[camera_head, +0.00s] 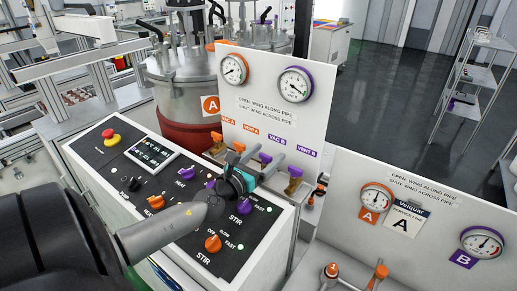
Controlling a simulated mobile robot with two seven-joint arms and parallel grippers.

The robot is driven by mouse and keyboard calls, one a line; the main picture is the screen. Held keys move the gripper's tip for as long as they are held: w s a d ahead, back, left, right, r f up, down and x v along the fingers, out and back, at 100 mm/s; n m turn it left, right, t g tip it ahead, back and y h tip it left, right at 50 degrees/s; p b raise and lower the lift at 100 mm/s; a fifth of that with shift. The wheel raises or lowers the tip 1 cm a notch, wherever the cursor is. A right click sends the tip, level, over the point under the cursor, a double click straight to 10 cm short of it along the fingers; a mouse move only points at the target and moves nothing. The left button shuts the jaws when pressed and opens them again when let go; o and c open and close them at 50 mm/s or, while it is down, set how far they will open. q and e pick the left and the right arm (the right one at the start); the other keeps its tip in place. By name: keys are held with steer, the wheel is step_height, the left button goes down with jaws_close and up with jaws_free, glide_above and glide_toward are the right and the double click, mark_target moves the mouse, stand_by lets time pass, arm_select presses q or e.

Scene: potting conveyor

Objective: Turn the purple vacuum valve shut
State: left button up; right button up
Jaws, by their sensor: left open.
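The purple VAC B valve (265,157) is in the row of small valves along the foot of the white gauge panel, below its purple VAC B label. My left arm comes in from the left, and its gripper (246,180) is just in front of and below this valve, with teal showing at its end. The gripper is open, but its fingers are small and partly hidden. I cannot tell whether they touch the valve or sit around it. The angle of the valve's wing is hard to read. My right gripper is not in view.
The purple VENT B valve (294,172) is close on the right, and orange valves (239,146) are on the left. The white panel (265,125) stands behind, with two gauges. Knobs on the black control panel (115,160) lie below the arm.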

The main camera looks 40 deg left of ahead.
arm_select(q)
steer(key=shift+s+f, duration=0.1)
steer(key=shift+s, duration=0.45)
steer(key=s+b, duration=0.1)
steer(key=s, duration=0.3)
steer(key=s+d+b, duration=0.1)
steer(key=s+b, duration=0.1)
steer(key=s, duration=0.2)
steer(key=s+b, duration=0.1)
steer(key=s, duration=0.3)
steer(key=shift+s+d+f, duration=0.1)
steer(key=shift+s+d, duration=0.1)
steer(key=shift+s+d+r+b, duration=0.1)
steer(key=shift+s+r+b, duration=0.1)
steer(key=shift+s+b, duration=0.5)
steer(key=shift+s, duration=0.1)
